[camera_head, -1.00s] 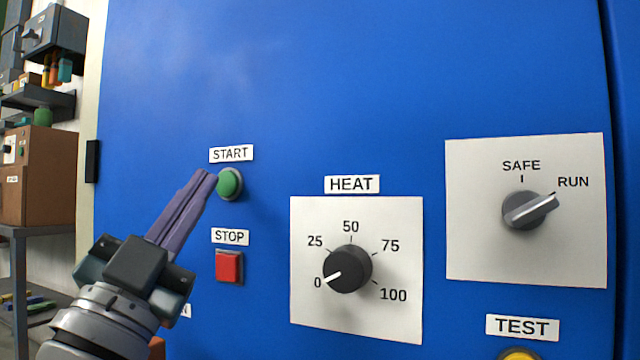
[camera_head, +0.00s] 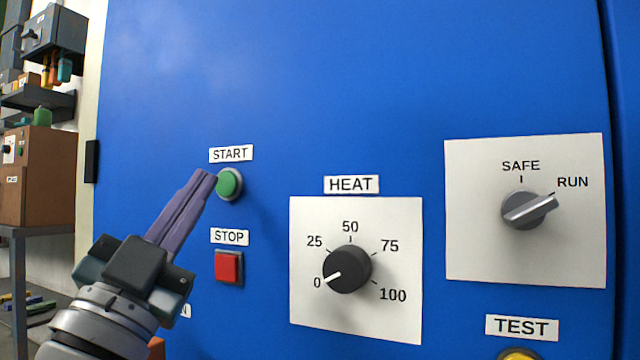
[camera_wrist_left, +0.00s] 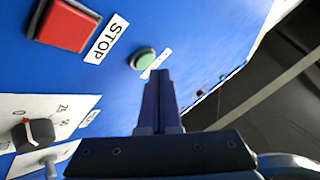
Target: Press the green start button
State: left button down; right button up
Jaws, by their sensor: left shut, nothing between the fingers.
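The round green start button (camera_head: 229,184) sits on the blue panel under a START label (camera_head: 231,153). It also shows in the left wrist view (camera_wrist_left: 143,58). My left gripper (camera_head: 207,178) is shut and empty. In the head view its fingertips overlap the left edge of the button. In the left wrist view the fingertips (camera_wrist_left: 159,76) show just below and right of the button, with the button's face uncovered. I cannot tell whether they touch it. My right gripper is not in view.
A red square STOP button (camera_head: 228,266) lies just below the start button. A HEAT dial (camera_head: 347,269) points at 0, and a SAFE/RUN knob (camera_head: 529,210) points at RUN. A yellow TEST button (camera_head: 519,354) is partly cut off. Shelves and a brown box (camera_head: 40,180) stand at left.

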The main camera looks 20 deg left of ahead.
pick_arm(q)
jog(key=shift+w, duration=0.1)
dwell(0.3)
jog(key=shift+w, duration=0.35)
jog(key=shift+w+b, duration=0.35)
jog(key=shift+w, duration=0.05)
dwell(0.6)
jog(key=shift+s, duration=0.1)
dwell(0.3)
jog(key=shift+s+p, duration=0.55)
jog(key=shift+s, duration=0.15)
jog(key=shift+s+a+p, duration=0.2)
jog(key=shift+s+p, duration=1)
jog(key=shift+s, duration=1.35)
